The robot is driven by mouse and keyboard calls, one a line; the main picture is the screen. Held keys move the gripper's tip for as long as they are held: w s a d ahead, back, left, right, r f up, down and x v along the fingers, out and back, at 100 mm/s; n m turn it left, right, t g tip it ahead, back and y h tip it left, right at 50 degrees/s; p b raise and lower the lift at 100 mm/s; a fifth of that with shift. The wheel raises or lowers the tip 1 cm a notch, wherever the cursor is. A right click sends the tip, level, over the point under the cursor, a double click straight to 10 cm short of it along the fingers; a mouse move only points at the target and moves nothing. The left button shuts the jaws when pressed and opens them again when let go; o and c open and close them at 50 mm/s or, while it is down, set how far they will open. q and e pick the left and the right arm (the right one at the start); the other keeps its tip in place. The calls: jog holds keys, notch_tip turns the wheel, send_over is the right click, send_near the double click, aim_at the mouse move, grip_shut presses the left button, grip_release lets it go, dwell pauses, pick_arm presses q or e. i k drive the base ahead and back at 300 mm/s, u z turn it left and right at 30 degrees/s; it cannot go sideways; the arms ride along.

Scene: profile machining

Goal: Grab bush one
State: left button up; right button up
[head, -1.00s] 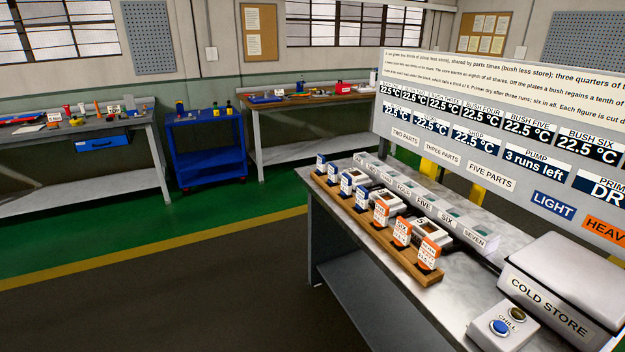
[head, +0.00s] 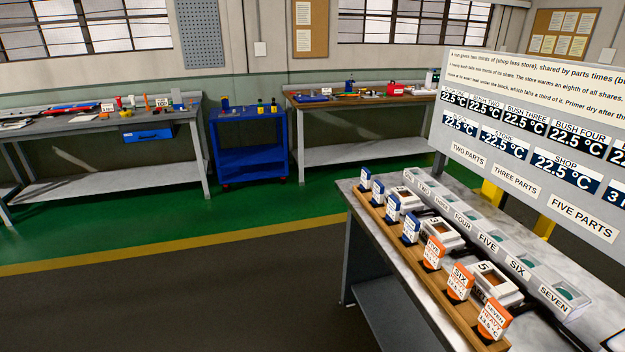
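Several labelled bushes stand in a row on a wooden rack (head: 451,310) along the near edge of the workbench. Those at the far end have blue-and-white tags, and those at the near end have orange-and-white tags. The farthest blue-tagged bush (head: 365,179) stands at the rack's far end; its label is too small to read, so I cannot confirm it is bush one. Near-end tags read "SIX" (head: 460,282) and "SEVEN" (head: 493,320). Neither of my grippers is in view.
Behind the rack are white block units (head: 497,284) and a grey strip (head: 487,240) labelled up to "SEVEN". A display board (head: 550,185) stands behind the bench (head: 349,200). A blue cart (head: 248,150) and other benches line the wall. The floor left of the bench is clear.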

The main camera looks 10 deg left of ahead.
aim_at(366, 174)
jog(key=u, duration=0.35)
jog(key=i, duration=1.7)
jog(key=z, duration=1.15)
jog(key=i, duration=0.5)
jog(key=z, duration=0.35)
